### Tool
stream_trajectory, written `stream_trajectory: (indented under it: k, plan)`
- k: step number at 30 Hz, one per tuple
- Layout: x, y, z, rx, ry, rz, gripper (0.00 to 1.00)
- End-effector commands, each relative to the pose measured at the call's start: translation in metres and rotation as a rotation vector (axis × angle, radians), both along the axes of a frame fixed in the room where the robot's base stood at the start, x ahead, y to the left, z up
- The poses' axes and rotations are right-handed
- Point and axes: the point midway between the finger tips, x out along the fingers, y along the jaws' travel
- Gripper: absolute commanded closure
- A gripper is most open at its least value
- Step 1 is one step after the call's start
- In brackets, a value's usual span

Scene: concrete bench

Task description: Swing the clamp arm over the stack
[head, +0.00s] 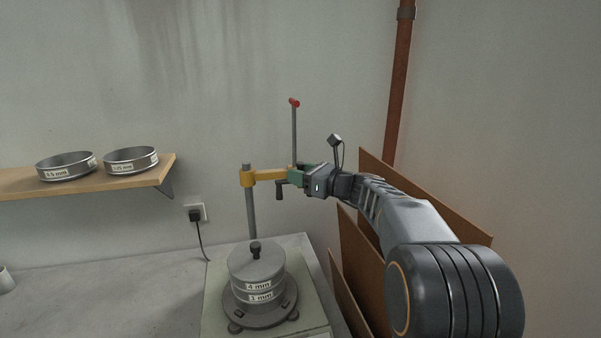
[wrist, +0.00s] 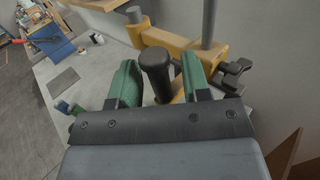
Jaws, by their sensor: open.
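The yellow clamp arm (head: 266,175) sits on a grey upright post (head: 251,215) and points right, off to the side of the stack. The stack of round metal sieves (head: 257,270), with "4 mm" and a second label, stands lower in front of the post, with a lid and black knob on top. My gripper (head: 292,178) is at the arm's right end. In the wrist view its green fingers (wrist: 158,70) are open, one on each side of a black cylindrical handle (wrist: 156,66), with gaps visible. The yellow arm (wrist: 170,42) runs behind them.
A red-topped rod (head: 294,135) rises beside my gripper. A wooden shelf (head: 90,180) with two sieves is on the left wall. Brown boards (head: 365,250) lean at the right. A plug and cable (head: 196,217) are on the wall.

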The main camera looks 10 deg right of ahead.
Motion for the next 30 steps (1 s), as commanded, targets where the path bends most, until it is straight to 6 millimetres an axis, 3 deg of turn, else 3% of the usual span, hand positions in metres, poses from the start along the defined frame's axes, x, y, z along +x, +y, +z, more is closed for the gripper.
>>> stream_trajectory:
  k: [8,22,30]
  plan:
    - [0.0009,0.0008,-0.0001,-0.001,-0.001,0.0,0.57]
    - [0.0007,0.0008,0.0002,-0.001,-0.001,0.0,1.0]
    - [0.0007,0.0008,0.0011,0.0,-0.003,0.0,1.0]
